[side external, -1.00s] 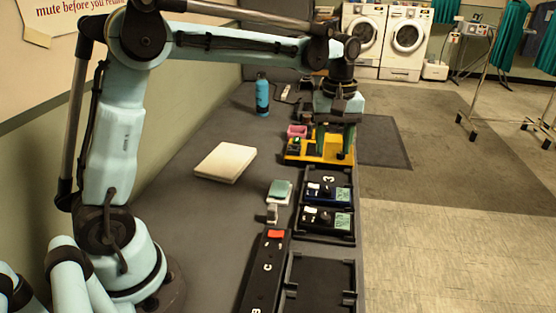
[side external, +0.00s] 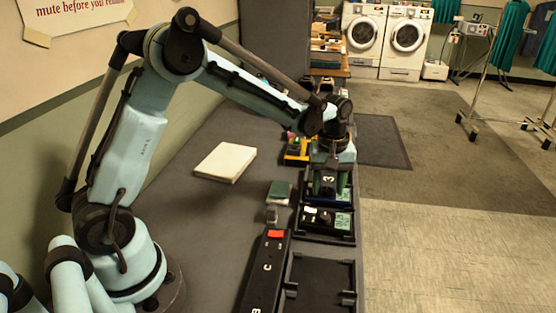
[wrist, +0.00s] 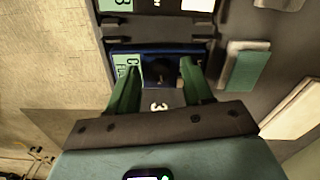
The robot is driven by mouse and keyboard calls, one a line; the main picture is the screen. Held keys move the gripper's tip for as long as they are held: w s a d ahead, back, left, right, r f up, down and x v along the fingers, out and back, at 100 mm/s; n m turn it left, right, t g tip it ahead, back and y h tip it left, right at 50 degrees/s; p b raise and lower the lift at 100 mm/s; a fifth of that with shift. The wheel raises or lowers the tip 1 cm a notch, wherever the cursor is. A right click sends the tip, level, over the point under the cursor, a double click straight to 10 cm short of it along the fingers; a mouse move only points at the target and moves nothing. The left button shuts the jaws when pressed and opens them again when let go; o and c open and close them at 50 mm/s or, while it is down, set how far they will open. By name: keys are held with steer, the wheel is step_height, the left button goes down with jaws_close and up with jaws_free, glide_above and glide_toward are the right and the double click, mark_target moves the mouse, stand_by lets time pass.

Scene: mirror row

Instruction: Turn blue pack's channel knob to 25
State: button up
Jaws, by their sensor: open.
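The blue pack (wrist: 160,52) sits in the dark tray and shows between my fingers in the wrist view. Its green label (wrist: 127,68) is by the left finger, partly covered. In the side external view the blue pack (side external: 341,204) is mostly hidden behind my gripper (side external: 328,193). My gripper (wrist: 158,66) is open, its two green fingers reaching down over the pack. The channel knob is dark and hard to make out between the fingers, and I cannot read its setting or tell whether a finger touches it.
A black pack (side external: 322,219) with a knob and green display sits on the near side of the blue one. A green-topped block (side external: 280,189), a cream pad (side external: 225,162) and a black strip with a red switch (side external: 266,265) lie nearby. An empty tray (side external: 318,285) is nearer.

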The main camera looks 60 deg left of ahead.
jaws_close()
steer(key=shift+n, duration=0.7)
stand_by(0.3)
steer(key=n, duration=0.2)
steer(key=shift+n, duration=2.2)
jaws_free()
